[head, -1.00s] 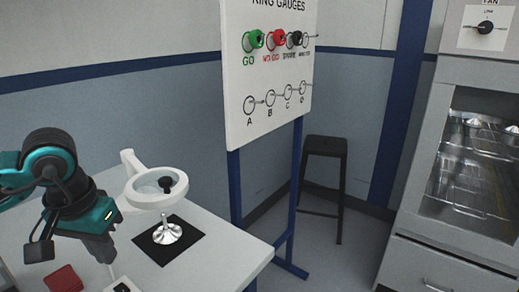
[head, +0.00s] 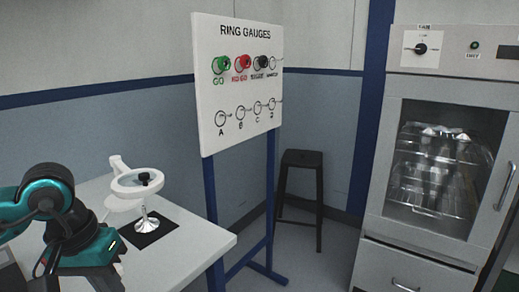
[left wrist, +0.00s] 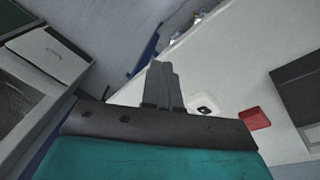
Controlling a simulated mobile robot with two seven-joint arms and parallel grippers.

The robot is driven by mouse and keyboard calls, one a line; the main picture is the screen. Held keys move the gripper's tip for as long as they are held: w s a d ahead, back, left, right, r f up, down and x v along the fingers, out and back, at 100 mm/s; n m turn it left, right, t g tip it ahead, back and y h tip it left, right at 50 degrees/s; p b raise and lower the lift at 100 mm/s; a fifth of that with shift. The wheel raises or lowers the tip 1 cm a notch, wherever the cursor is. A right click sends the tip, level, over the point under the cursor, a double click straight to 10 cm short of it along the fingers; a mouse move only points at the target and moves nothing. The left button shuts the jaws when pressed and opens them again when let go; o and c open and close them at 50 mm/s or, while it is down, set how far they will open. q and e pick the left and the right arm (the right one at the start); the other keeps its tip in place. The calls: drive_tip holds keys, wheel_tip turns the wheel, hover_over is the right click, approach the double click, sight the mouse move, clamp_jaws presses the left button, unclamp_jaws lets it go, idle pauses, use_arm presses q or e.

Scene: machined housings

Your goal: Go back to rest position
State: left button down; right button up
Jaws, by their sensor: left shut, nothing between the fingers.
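My left gripper (left wrist: 162,68) shows in the left wrist view with its grey fingers together and nothing between them. My right gripper is in neither view.
A red block (left wrist: 254,118) lies on the table. The ring gauge board (head: 205,100), a black stool (head: 302,158) and a glass-door cabinet (head: 385,170) stand beyond.

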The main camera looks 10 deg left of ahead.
use_arm(q)
drive_tip(key=s+d+r+n+h+p, duration=0.1)
drive_tip(key=d+n+h, duration=0.7)
drive_tip(key=d, duration=0.2)
drive_tip(key=s+d+r+n+h, duration=0.1)
drive_tip(key=d+r+n+h, duration=0.1)
drive_tip(key=d+n+h, duration=0.7)
drive_tip(key=w+a+f+n+t+y, duration=0.1)
drive_tip(key=w+n+t+y, duration=0.15)
drive_tip(key=n+t, duration=0.7)
drive_tip(key=w+a+f+n+t+y, duration=0.15)
drive_tip(key=w+n+t, duration=0.25)
drive_tip(key=n, duration=1)
drive_tip(key=a+f+n+t+y+p, duration=0.1)
drive_tip(key=a+f+n+y, duration=0.3)
drive_tip(key=f+n+y, duration=0.9)
drive_tip(key=s+a+f+n+g, duration=0.1)
drive_tip(key=s+f+n+g, duration=0.4)
drive_tip(key=s+f+n, duration=0.5)
drive_tip(key=f+n, duration=0.1)
drive_tip(key=n, duration=0.3)
drive_tip(key=shift+s+a+f+n+p, duration=0.15)
drive_tip(key=shift+a+f+n+p, duration=0.15)
drive_tip(key=shift+a+n, duration=0.1)
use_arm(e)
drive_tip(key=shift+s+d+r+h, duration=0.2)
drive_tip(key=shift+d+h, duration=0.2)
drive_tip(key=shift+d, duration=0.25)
